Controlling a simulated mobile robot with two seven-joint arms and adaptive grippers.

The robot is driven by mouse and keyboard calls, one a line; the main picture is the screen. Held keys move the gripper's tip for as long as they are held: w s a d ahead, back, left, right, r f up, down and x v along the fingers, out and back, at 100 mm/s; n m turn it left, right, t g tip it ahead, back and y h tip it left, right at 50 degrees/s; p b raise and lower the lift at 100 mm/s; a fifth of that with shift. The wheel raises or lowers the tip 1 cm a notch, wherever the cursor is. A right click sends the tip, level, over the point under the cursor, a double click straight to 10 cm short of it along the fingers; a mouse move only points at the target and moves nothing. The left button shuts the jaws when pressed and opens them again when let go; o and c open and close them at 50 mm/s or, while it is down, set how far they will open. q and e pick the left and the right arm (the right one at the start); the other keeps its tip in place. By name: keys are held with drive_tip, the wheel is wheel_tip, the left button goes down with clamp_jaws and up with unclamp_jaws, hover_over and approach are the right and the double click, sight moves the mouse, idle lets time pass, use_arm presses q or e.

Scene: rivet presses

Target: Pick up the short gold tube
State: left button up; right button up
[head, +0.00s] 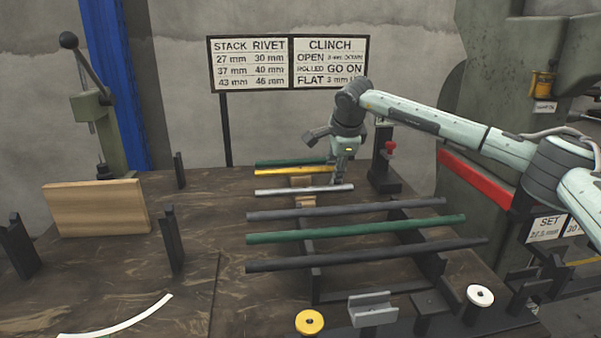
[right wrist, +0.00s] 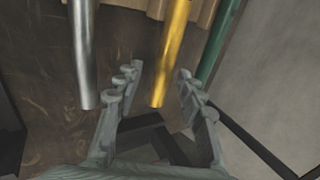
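The short gold tube (head: 285,171) lies at the back of the table, between a short green tube (head: 290,162) and a short silver tube (head: 303,190). My right gripper (head: 336,180) is at the right end of these tubes. In the right wrist view the gripper (right wrist: 160,85) is open, with the gold tube's end (right wrist: 168,60) between its fingers and apart from both. The silver tube (right wrist: 85,60) is outside the left finger, and the green tube (right wrist: 215,45) outside the right finger. My left gripper is not in view.
Longer dark and green tubes (head: 350,229) lie on a rack in front. A wooden block (head: 97,207) stands at left. A sign (head: 290,64) stands behind the table. A black stand with a red knob (head: 389,148) is right of my gripper.

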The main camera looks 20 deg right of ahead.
drive_tip(key=shift+f, duration=0.1)
drive_tip(key=shift+c, duration=0.2)
clamp_jaws()
